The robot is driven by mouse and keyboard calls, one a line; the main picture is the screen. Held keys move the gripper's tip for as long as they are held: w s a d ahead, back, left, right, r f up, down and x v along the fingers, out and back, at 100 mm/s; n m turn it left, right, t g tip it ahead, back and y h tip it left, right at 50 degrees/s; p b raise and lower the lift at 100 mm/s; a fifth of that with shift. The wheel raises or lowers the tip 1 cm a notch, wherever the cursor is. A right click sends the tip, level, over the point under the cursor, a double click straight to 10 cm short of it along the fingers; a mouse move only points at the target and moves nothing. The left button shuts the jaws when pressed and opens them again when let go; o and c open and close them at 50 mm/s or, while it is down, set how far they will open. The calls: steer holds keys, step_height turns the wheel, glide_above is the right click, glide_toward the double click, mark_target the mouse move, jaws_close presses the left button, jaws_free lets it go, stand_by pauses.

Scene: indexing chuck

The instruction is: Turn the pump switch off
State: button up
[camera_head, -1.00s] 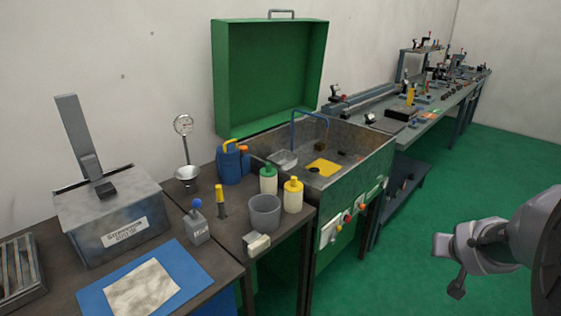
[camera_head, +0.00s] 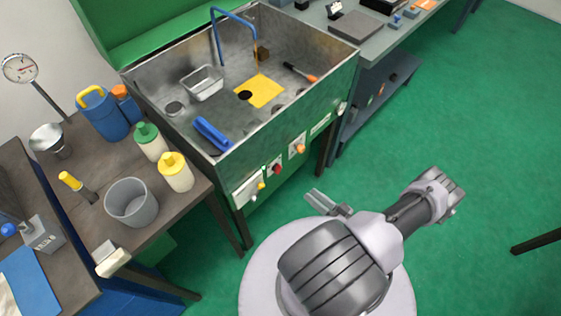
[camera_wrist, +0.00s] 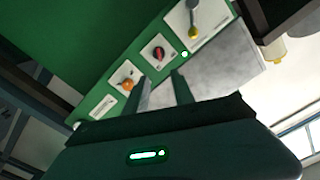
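The front of the green sink cabinet carries a row of controls. They are a lever with a yellow tip (camera_head: 262,185) on a white plate, a red knob (camera_head: 277,169) and an orange knob (camera_head: 300,148). In the wrist view the lever (camera_wrist: 193,20), red knob (camera_wrist: 158,53) and orange knob (camera_wrist: 127,84) also show. Their labels are too small to read, so I cannot tell which is the pump switch. A small lamp (camera_wrist: 184,53) glows green near the red knob. My gripper (camera_head: 322,202) is in front of the panel, apart from it. Its fingers (camera_wrist: 164,88) are open and empty.
The sink (camera_head: 240,80) holds a blue spout, a tray and a yellow plate. A table with a grey cup (camera_head: 132,202) and bottles stands to its left. A workbench (camera_head: 375,50) continues behind right.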

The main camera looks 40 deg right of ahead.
mark_target(280, 170)
steer(key=w, duration=0.4)
steer(key=w+b, duration=0.1)
steer(key=w, duration=0.4)
steer(key=w+a+b, duration=0.1)
steer(key=w, duration=0.3)
steer(key=shift+w+a+f, duration=0.1)
steer(key=shift+w, duration=0.8)
jaws_close()
